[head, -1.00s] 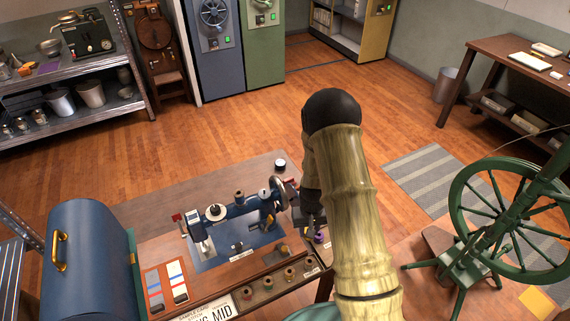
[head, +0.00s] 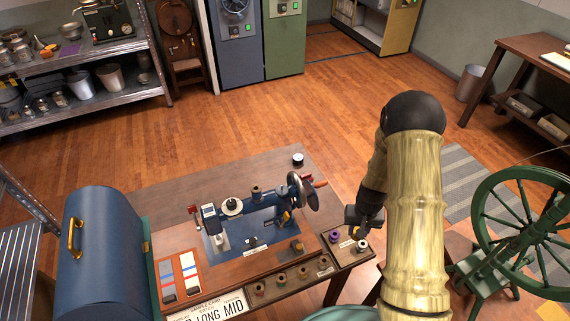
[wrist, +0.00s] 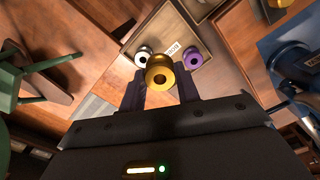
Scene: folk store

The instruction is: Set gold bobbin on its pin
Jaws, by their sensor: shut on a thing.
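My gripper (wrist: 163,92) is shut on the gold bobbin (wrist: 165,72), which sits between the fingertips in the wrist view. In the head view my gripper (head: 364,218) is above the small tray (head: 352,262) at the table's right end. A purple bobbin (head: 335,237) and a pale bobbin (head: 362,246) stand in that tray, with a small label (head: 347,243) between them. They also show in the wrist view, purple (wrist: 192,60) and pale (wrist: 143,56), beyond the gold one. I cannot make out which pin is the gold bobbin's.
The blue sewing machine (head: 254,217) stands left of my gripper, its handwheel (head: 303,192) close by. A blue domed case (head: 100,245) is at left; a green spinning wheel (head: 525,222) is at right.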

